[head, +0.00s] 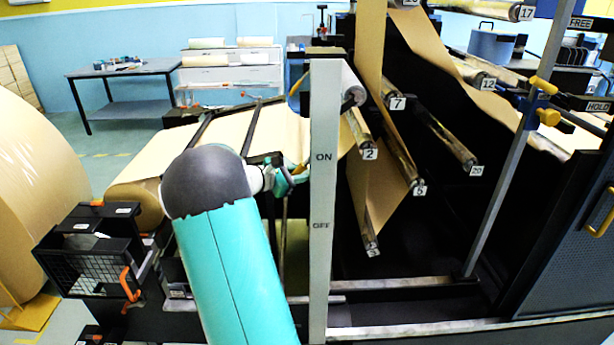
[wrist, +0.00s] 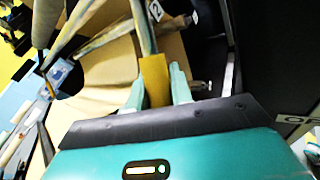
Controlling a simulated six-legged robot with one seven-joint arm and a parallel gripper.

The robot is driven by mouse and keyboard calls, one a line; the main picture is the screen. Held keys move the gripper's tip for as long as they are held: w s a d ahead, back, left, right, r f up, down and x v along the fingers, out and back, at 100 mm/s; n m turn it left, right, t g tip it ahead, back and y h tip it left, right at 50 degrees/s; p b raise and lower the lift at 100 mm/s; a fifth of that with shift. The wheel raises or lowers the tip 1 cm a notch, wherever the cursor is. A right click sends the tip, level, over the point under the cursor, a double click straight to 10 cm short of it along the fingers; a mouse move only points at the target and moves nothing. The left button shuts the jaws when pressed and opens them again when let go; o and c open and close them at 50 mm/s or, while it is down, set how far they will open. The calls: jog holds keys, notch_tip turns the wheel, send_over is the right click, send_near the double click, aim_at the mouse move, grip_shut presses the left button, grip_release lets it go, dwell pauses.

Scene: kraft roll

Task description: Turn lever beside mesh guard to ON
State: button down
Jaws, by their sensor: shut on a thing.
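My gripper (wrist: 158,82) is shut on a yellow lever grip (wrist: 153,76), which sits between its teal fingers in the wrist view. A rod runs from the grip toward the top of that view. In the head view my gripper (head: 290,176) is just left of a pale upright post (head: 321,270), near its ON mark (head: 323,157) and above its OFF mark (head: 321,224). The post and my gripper hide most of the lever there. A black mesh guard (head: 95,270) with an orange handle (head: 130,284) is at the lower left.
Numbered rollers (head: 402,165) and brown paper webs (head: 372,60) lie right of the post. A slanted metal bar (head: 505,180) with yellow grips stands farther right by FREE and HOLD labels. A large kraft roll (head: 35,180) is at the far left.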

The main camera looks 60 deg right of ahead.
jog(key=shift+w+a+r+m+t+y, duration=0.2)
jog(key=shift+w+r+t+y, duration=0.1)
jog(key=shift+w+r+t, duration=0.1)
jog(key=shift+w+a+r+m+t+y, duration=0.15)
jog(key=shift+w+r+m+t+y, duration=0.1)
jog(key=shift+w+t+y, duration=0.1)
jog(key=shift+w+a+r+m+t+y, duration=0.25)
jog(key=shift+w+r+t+y, duration=0.15)
jog(key=shift+r, duration=0.1)
jog(key=shift+w+a+r+m+t+y, duration=0.1)
jog(key=shift+w+r+m+t+y, duration=0.1)
jog(key=shift+w+r+t+y, duration=0.25)
jog(key=r, duration=0.1)
jog(key=r+t+y, duration=0.1)
jog(key=w+r+m+t, duration=0.1)
jog(key=shift+a+y, duration=0.3)
jog(key=shift+a, duration=0.05)
jog(key=shift+w+a+r+m+t+y, duration=0.1)
jog(key=shift+w+r+m+t+y, duration=0.15)
jog(key=shift+r+t, duration=0.25)
jog(key=shift+w+a+r+m+t+y, duration=0.1)
jog(key=shift+r+m+t+y, duration=0.05)
jog(key=shift+r+t+y, duration=0.3)
jog(key=shift+d+r, duration=0.1)
jog(key=c, duration=1.3)
grip_release()
jog(key=shift+s, duration=0.1)
jog(key=shift+o, duration=0.2)
